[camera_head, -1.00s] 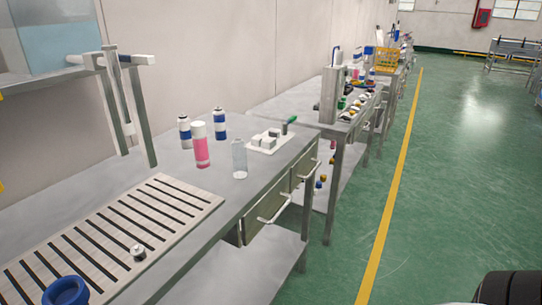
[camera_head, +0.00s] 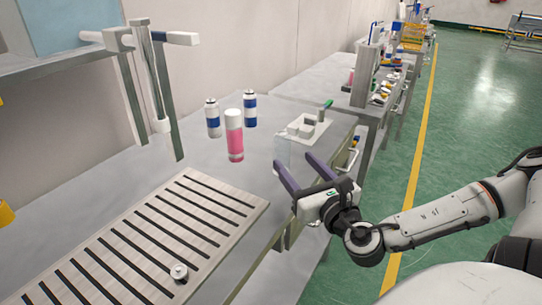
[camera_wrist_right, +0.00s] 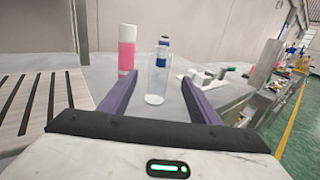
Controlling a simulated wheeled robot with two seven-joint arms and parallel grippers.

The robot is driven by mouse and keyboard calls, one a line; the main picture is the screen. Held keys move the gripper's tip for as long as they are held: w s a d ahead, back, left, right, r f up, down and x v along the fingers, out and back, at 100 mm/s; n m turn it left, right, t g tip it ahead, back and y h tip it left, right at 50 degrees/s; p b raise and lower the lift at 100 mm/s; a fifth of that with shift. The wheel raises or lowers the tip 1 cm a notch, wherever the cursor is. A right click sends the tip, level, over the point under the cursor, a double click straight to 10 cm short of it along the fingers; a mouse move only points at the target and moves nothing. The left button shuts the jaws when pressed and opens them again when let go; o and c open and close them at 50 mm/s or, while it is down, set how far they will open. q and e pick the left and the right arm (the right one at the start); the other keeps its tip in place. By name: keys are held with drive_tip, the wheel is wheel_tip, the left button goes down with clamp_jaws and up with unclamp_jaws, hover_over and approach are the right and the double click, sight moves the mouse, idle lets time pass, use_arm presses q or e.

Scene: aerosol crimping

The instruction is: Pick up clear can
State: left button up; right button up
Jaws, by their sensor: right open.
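The clear can (camera_head: 283,151) stands upright on the grey metal table, near its right edge. In the wrist view the clear can (camera_wrist_right: 157,82) stands ahead, between the lines of my two purple fingers. My right gripper (camera_head: 293,160) is open, with its fingertips close to the can, one on each side in the picture. Whether the fingers touch the can cannot be told. My left gripper is not in view.
A pink-and-white can (camera_head: 234,136) stands left of the clear can. Two blue-and-white cans (camera_head: 212,118) (camera_head: 249,109) stand behind it. A white tray with blocks (camera_head: 319,132) lies beyond the clear can. A slotted plate (camera_head: 205,190) lies nearer, with a small metal part (camera_head: 179,272) on it.

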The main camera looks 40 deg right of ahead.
sight(286, 151)
drive_tip(key=x, duration=0.1)
drive_tip(key=b+x, duration=0.1)
drive_tip(key=shift+w+d, duration=0.2)
drive_tip(key=shift+d, duration=0.1)
drive_tip(key=shift+a+b+x, duration=0.15)
drive_tip(key=shift+x, duration=1.3)
drive_tip(key=shift+a+b+x, duration=0.15)
drive_tip(key=shift+x, duration=1.3)
drive_tip(key=shift+r, duration=0.15)
drive_tip(key=c, duration=1.1)
